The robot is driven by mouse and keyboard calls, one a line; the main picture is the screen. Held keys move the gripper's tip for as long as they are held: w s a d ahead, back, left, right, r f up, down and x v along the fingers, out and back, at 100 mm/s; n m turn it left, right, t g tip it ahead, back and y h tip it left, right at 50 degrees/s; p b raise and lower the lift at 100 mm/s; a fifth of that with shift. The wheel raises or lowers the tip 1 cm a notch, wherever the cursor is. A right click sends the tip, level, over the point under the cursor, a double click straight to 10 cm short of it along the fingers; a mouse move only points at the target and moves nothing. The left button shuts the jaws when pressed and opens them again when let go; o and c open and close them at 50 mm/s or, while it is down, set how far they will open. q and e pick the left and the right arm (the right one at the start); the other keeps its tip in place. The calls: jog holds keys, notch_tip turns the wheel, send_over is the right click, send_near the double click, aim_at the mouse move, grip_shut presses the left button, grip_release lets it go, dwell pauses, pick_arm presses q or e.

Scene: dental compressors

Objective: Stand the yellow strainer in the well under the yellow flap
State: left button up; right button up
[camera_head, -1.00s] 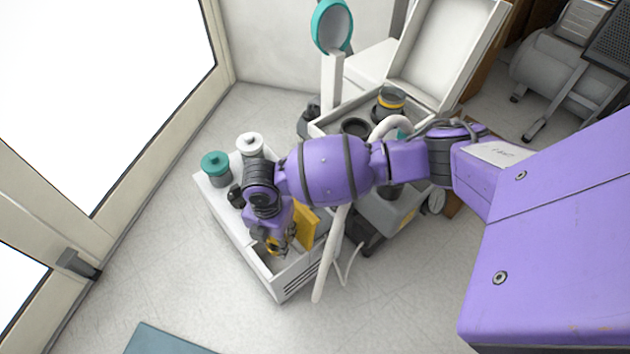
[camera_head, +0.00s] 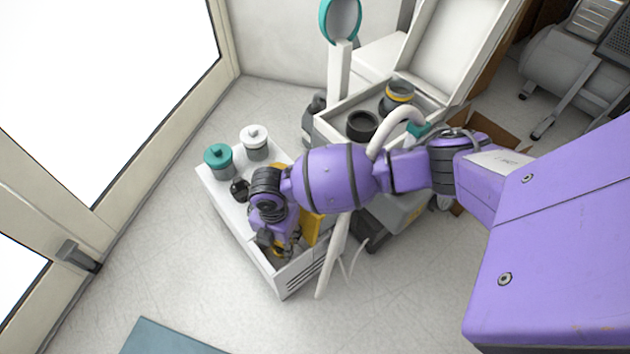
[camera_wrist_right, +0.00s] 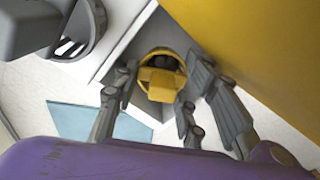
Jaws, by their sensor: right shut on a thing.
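The yellow strainer (camera_wrist_right: 160,88) shows in the right wrist view as a yellow ring with a dark inside and a yellow block on its near side. My right gripper (camera_wrist_right: 150,108) is shut on it, with a finger at either side. In the head view the right gripper (camera_head: 276,246) is at the near end of the white unit, over its open well (camera_head: 292,262), and mostly hides the strainer. The raised yellow flap (camera_head: 312,229) stands just right of the gripper and fills the upper right of the wrist view (camera_wrist_right: 265,50). Whether the strainer touches the well floor cannot be told.
A teal-lidded jar (camera_head: 218,160) and a white-lidded jar (camera_head: 254,142) stand on the far end of the white unit. A pale hose (camera_head: 336,255) hangs close to the unit's right side. An open-lidded case (camera_head: 330,128) with dark cups is behind.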

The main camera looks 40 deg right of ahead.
jog(key=shift+f, duration=0.3)
